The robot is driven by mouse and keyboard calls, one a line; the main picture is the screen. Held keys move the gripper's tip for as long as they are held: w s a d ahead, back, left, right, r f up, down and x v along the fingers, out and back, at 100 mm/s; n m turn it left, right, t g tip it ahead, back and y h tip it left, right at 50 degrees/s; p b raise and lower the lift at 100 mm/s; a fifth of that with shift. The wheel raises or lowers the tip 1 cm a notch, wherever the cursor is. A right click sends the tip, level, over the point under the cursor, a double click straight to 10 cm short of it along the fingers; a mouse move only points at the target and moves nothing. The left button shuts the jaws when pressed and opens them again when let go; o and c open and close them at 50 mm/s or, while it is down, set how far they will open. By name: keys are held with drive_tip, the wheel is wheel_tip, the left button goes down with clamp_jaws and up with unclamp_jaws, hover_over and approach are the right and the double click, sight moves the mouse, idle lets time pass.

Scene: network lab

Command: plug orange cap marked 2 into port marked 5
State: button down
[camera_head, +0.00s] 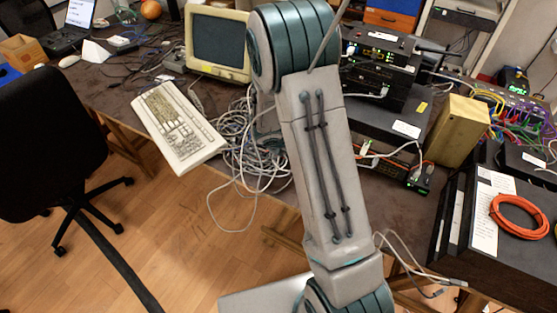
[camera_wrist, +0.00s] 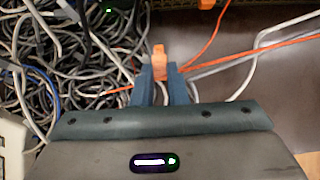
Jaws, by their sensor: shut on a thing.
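In the wrist view my gripper (camera_wrist: 161,71) is shut on an orange cap (camera_wrist: 159,52), which sticks out beyond the blue-grey fingertips. No number can be read on the cap. It is held above the dark table, at the edge of a cable tangle. At the top edge of the wrist view, a bit of another orange thing (camera_wrist: 207,4) shows on a dark device, apart from the cap; I cannot tell what it is. In the head view my arm hides the gripper and the cap. No port marked 5 can be made out in either view.
A tangle of grey cables (camera_head: 248,150) lies beside a white keyboard (camera_head: 175,125) and an old monitor (camera_head: 218,42). Stacked black network devices (camera_head: 378,68) stand behind my arm, with a yellow box (camera_head: 458,130) to their right. An orange cable coil (camera_head: 519,216) lies at the right.

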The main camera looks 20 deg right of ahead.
drive_tip(key=shift+w+d+r+p, duration=0.25)
drive_tip(key=shift+w+d+p, duration=0.2)
drive_tip(key=shift+w+d, duration=0.6)
drive_tip(key=shift+w+d+f+p, duration=0.1)
drive_tip(key=shift+w+d+p, duration=0.6)
drive_tip(key=shift+w+d, duration=0.35)
drive_tip(key=shift+d, duration=0.15)
drive_tip(key=c, duration=2.1)
unclamp_jaws()
clamp_jaws()
drive_tip(key=shift+w+d+p, duration=0.4)
drive_tip(key=shift+w+d, duration=0.2)
drive_tip(key=shift+d, duration=0.05)
drive_tip(key=o, duration=0.7)
unclamp_jaws()
drive_tip(key=shift+o, duration=0.2)
